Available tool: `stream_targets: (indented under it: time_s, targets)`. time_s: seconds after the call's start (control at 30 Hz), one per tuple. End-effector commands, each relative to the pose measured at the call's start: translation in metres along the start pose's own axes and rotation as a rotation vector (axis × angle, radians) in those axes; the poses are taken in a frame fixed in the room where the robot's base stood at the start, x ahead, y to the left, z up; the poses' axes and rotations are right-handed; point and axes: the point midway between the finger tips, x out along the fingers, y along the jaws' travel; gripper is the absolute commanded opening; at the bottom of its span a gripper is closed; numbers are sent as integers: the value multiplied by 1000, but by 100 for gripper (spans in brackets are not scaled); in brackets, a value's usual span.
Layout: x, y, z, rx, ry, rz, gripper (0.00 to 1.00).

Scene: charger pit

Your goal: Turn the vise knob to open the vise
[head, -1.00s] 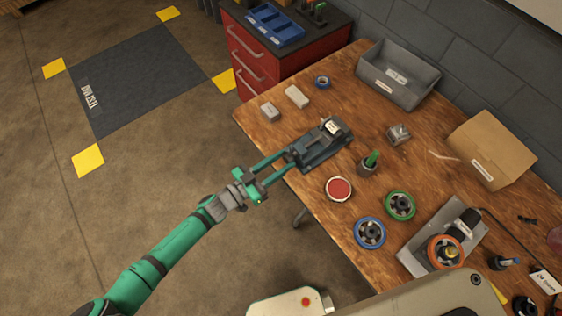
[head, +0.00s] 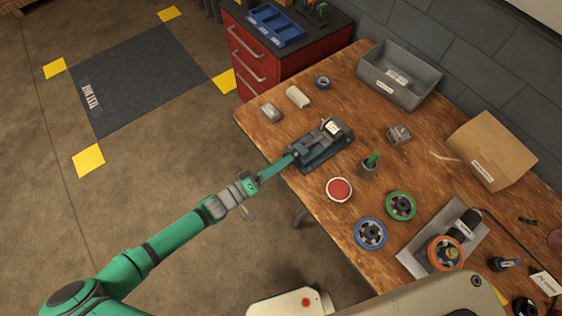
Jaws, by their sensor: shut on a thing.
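The vise (head: 320,158) is a dark grey block on the wooden table's near left edge. It holds a dark cylinder with a white label (head: 333,129) at its far end. My gripper (head: 291,160) reaches in from the lower left with green fingers. Its fingertips are at the near end of the vise, shut on the vise knob, which the fingers mostly hide. The fingers appear one over the other, so the gripper is rolled.
A red round lid (head: 339,189) and a holder with a green-handled tool (head: 370,163) stand right of the vise. Grey and white blocks (head: 297,97) lie behind it. A grey bin (head: 399,75) is at the back.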

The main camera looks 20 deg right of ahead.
Motion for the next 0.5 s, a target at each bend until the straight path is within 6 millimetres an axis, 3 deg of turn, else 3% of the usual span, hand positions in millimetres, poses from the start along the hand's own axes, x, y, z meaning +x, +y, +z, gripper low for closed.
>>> stream_targets:
  time_s: [0.5]
  targets:
    - [0, -2, 2, -491, -3, -4, 11]
